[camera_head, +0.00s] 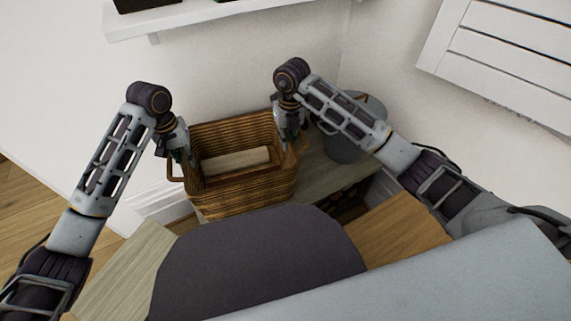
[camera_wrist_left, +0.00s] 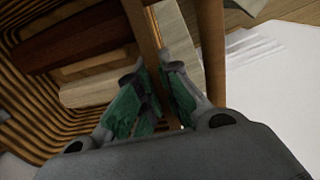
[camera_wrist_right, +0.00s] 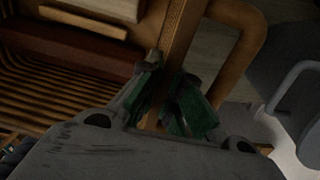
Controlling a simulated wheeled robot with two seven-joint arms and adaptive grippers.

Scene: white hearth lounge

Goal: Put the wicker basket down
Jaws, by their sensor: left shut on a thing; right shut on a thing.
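The wicker basket (camera_head: 245,195) is brown and woven, and it looks upright between my two grippers in the head view. A pale block-like thing (camera_head: 236,161) lies inside it; the wrist views also show a reddish-brown piece (camera_wrist_left: 75,40) in it. My left gripper (camera_head: 186,160) is shut on the basket's left side; in the left wrist view (camera_wrist_left: 160,95) its green-padded fingers pinch the rim. My right gripper (camera_head: 287,140) is shut on the right side, and its fingers pinch the rim in the right wrist view (camera_wrist_right: 172,100). I cannot tell whether the basket's bottom touches the surface beneath.
A greyish wooden surface (camera_head: 325,178) extends right of the basket. A grey bucket (camera_head: 345,145) with a handle stands there, close to my right arm. A white wall is behind, with a white shelf (camera_head: 190,18) above. A white slatted panel (camera_head: 500,60) is at the upper right.

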